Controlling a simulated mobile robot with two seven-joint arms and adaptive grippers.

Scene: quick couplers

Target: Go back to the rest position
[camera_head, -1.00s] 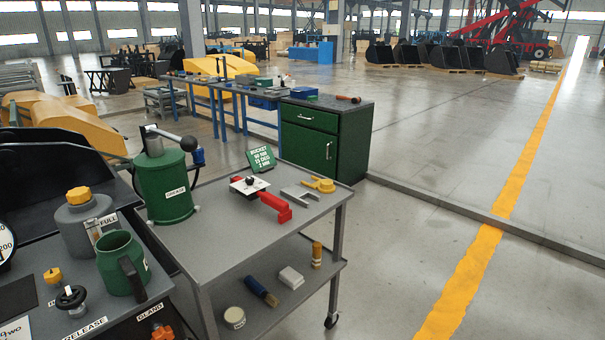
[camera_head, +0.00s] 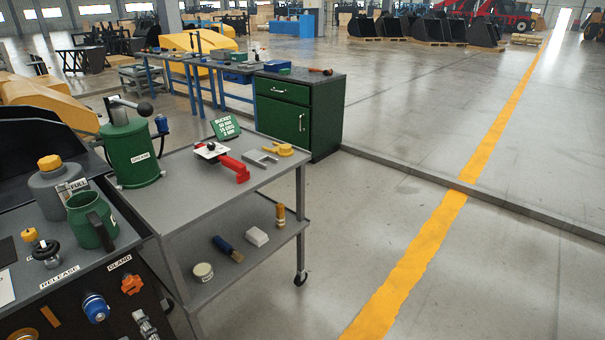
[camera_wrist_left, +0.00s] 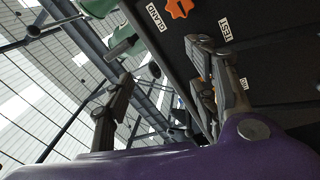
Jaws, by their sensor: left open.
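My left gripper (camera_wrist_left: 160,95) shows in the left wrist view with its two fingers spread apart and nothing between them. It hangs near the dark front panel (camera_wrist_left: 275,70) that carries the GLAND and TEST labels and an orange star knob (camera_wrist_left: 179,8). The same orange knob (camera_head: 131,285) and a blue-ringed coupler (camera_head: 96,308) show on the panel at lower left in the head view. A silver coupler (camera_head: 146,324) sits beside them, cut by the frame edge. Neither gripper is in the head view.
A grey cart (camera_head: 190,200) holds a green grease can (camera_head: 132,155), a red-handled tool (camera_head: 232,168) and a yellow tool (camera_head: 285,149). A green jug (camera_head: 91,221) stands on the bench at left. A green cabinet (camera_head: 300,115) stands behind. The floor at right (camera_head: 480,270) is clear.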

